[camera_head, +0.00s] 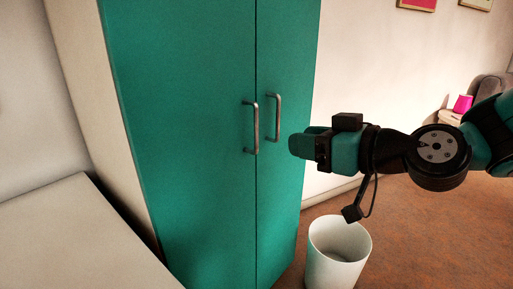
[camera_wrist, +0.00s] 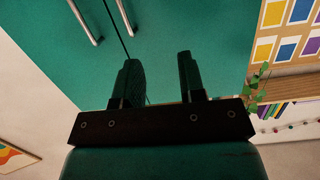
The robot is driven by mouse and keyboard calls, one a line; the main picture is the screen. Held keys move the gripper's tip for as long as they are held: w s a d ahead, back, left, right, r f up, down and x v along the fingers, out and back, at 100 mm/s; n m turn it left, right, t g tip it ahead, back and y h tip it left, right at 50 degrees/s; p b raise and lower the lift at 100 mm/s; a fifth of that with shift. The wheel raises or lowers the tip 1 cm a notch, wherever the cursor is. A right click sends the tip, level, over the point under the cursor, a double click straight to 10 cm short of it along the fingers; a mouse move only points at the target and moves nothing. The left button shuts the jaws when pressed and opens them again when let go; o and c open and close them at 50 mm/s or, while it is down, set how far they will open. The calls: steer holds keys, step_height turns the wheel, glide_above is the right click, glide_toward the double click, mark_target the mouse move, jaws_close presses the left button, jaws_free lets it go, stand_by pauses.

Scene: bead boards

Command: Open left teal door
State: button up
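A tall cabinet with two teal doors stands in the head view, both doors shut flush. The left teal door (camera_head: 185,150) has a vertical metal bar handle (camera_head: 251,127) near its right edge. The right teal door (camera_head: 288,100) has a matching handle (camera_head: 276,118) near the centre seam. My gripper (camera_head: 294,145) is to the right of both handles, apart from them, and points left. In the wrist view my gripper (camera_wrist: 158,78) has its two fingers spread with nothing between them. Both handles show at the upper left there, the nearer one being the right door's handle (camera_wrist: 120,14).
A white bin (camera_head: 315,262) stands on the brown floor below my gripper. A pale surface (camera_head: 75,235) fills the lower left beside the cabinet. A small table with a pink item (camera_head: 462,104) is at the far right. A shelf (camera_wrist: 290,85) shows in the wrist view.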

steer(key=shift+w+a+f+m+t+p, duration=0.25)
steer(key=shift+w+a+t+p, duration=0.5)
steer(key=shift+w+a, duration=1.45)
steer(key=shift+w+a+f+m+t+p, duration=0.15)
steer(key=shift+w+a+f+t+p, duration=0.55)
steer(key=shift+w, duration=2.75)
steer(key=shift+w+a+r+m+t+p, duration=0.3)
steer(key=shift+w+a+p, duration=1.25)
steer(key=shift+w, duration=1.3)
steer(key=shift+a+f, duration=0.15)
steer(key=shift+a, duration=0.05)
steer(key=shift+c, duration=0.5)
jaws_close()
